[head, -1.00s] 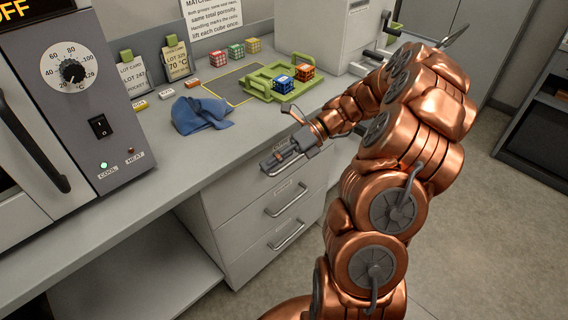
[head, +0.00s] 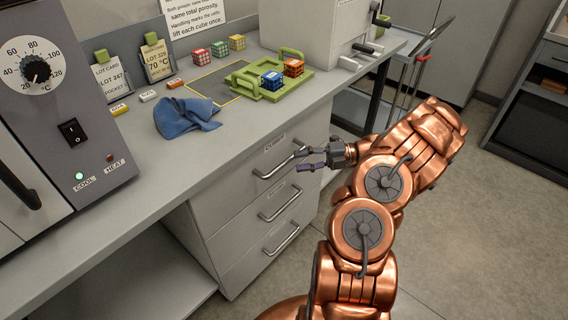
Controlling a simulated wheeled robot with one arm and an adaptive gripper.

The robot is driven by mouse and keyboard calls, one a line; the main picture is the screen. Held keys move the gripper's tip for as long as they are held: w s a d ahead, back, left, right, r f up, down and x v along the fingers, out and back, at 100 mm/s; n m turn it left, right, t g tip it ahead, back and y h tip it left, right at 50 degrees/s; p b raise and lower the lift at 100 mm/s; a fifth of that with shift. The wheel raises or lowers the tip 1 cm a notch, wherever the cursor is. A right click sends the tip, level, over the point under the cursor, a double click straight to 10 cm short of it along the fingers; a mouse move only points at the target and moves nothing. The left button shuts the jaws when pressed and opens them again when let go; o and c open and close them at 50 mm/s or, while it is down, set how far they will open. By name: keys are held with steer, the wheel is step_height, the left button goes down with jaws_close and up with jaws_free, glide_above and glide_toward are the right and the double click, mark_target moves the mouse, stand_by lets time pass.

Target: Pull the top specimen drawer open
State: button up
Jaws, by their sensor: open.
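The top specimen drawer (head: 235,185) is the uppermost of three grey drawers under the bench. It has a small label and a bar handle (head: 268,172), and its front looks flush with the drawers below. My gripper (head: 298,160) is open, with its fingers pointing left at the right end of this handle. In the picture the fingers overlap the handle's right end. I cannot tell whether they straddle the bar or touch it.
The middle handle (head: 280,208) and bottom handle (head: 283,240) sit close below. On the bench are a blue cloth (head: 186,117), a green tray (head: 240,80) with two cubes, and a white machine (head: 300,30). The floor at the right is open.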

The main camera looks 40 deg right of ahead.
mark_target(284, 161)
steer(key=x, duration=0.6)
steer(key=shift+c, duration=0.3)
jaws_close()
